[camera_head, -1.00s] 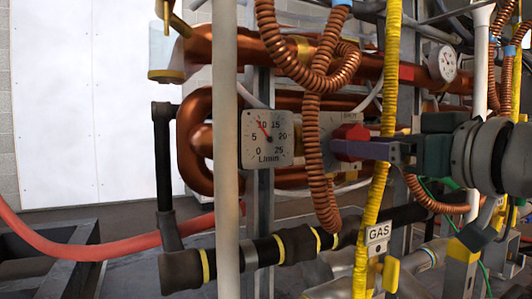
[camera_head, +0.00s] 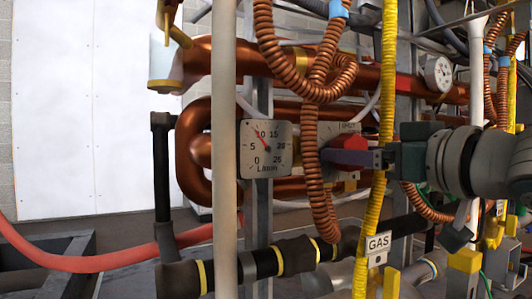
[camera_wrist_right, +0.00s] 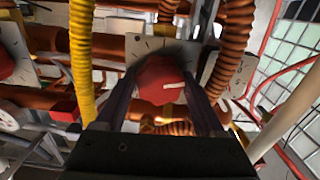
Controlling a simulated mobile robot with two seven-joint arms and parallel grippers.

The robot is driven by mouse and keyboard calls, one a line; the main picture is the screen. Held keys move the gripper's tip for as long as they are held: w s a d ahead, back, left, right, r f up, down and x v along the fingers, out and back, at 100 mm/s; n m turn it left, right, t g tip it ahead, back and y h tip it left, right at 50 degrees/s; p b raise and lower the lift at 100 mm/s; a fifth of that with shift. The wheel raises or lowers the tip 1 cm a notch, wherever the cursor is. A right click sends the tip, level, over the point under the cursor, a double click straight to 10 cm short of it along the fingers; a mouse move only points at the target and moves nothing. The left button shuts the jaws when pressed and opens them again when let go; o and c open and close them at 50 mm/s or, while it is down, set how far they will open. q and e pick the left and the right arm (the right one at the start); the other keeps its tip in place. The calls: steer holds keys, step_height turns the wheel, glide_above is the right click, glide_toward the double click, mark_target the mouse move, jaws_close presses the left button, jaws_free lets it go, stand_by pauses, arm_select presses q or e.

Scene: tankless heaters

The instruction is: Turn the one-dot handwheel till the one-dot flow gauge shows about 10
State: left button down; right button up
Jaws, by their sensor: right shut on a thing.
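A red handwheel (camera_head: 346,143) sits on a grey plate just right of the flow gauge (camera_head: 266,161). The gauge is a square white dial marked 0 to 25 L/min. Its red needle points up and left, close to the 10 mark. My right gripper (camera_head: 352,157) comes in from the right with its fingers shut on the handwheel. In the right wrist view the red handwheel (camera_wrist_right: 158,75) lies between the two dark fingers, with a white mark on its face. My left gripper is out of view.
A coiled copper tube (camera_head: 316,170) hangs between gauge and handwheel. A yellow hose (camera_head: 378,190) runs close by my right gripper. A pale upright pipe (camera_head: 225,150) stands left of the gauge. A black pipe (camera_head: 265,262) and a GAS label (camera_head: 378,243) are below.

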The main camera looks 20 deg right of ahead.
steer(key=c, duration=0.4)
steer(key=n+p, duration=0.1)
steer(key=p, duration=0.1)
steer(key=n+p, duration=0.2)
steer(key=shift+r, duration=0.35)
steer(key=shift+c, duration=0.2)
steer(key=shift+f+n+p, duration=0.25)
steer(key=shift+n+p, duration=0.25)
steer(key=shift+n, duration=0.3)
steer(key=o, duration=1.1)
steer(key=shift+f, duration=0.1)
steer(key=shift+s+d+p, duration=0.2)
steer(key=shift+s+p, duration=0.7)
steer(key=shift+s, duration=1.6)
steer(key=shift+s+d+p, duration=0.2)
steer(key=shift+s+p, duration=0.65)
steer(key=shift+s, duration=1.65)
